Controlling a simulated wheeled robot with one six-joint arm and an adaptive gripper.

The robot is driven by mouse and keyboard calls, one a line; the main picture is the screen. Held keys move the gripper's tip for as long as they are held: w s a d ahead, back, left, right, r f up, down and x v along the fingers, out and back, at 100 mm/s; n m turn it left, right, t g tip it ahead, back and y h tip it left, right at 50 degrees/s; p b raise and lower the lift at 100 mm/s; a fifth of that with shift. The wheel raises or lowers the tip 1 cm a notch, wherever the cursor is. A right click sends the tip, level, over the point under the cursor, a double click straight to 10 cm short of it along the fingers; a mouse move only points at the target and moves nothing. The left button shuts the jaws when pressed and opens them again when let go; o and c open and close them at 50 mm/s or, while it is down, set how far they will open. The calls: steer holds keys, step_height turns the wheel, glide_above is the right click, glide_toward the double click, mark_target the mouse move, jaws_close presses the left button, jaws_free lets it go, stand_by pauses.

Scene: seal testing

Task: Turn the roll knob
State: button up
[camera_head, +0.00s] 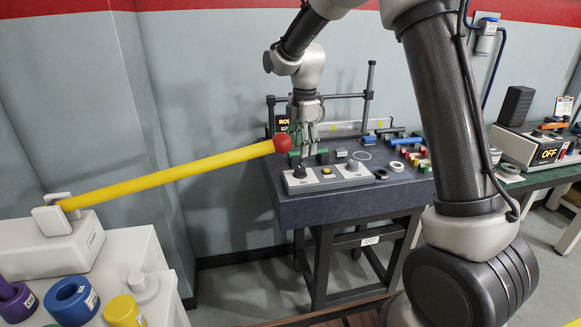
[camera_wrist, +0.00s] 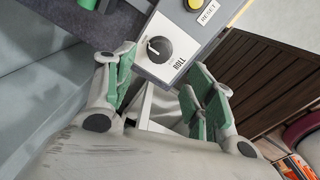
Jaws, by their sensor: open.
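The roll knob (camera_wrist: 158,47) is a round black dial with a white pointer line, set on a white plate marked "ROLL". It also shows in the head view (camera_head: 299,172) as a small dark knob at the left end of a grey control panel (camera_head: 318,182). My gripper (camera_head: 303,148) is above that end of the panel, pointing down. In the wrist view my gripper (camera_wrist: 163,75) is open, with green-padded fingers left and right. The knob shows just past the fingertips, roughly between them. I see no contact, and nothing is held.
A yellow button (camera_head: 326,171) with a "RESET" label sits beside the knob, and another dark knob (camera_head: 352,165) lies further right. A yellow rod (camera_head: 170,178) with a red ball (camera_head: 282,143) reaches close to my gripper from the left. Small parts crowd the dark bench (camera_head: 350,207) behind.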

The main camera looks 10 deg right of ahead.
mark_target(300, 168)
steer(key=n, duration=0.2)
steer(key=shift+n, duration=0.3)
steer(key=shift+f+n, duration=0.2)
steer(key=shift+n, duration=0.1)
step_height(300, 168, down, 8)
steer(key=shift+w+a+r, duration=0.1)
steer(key=shift+w+r, duration=0.05)
steer(key=shift+r, duration=0.1)
steer(key=c, duration=1)
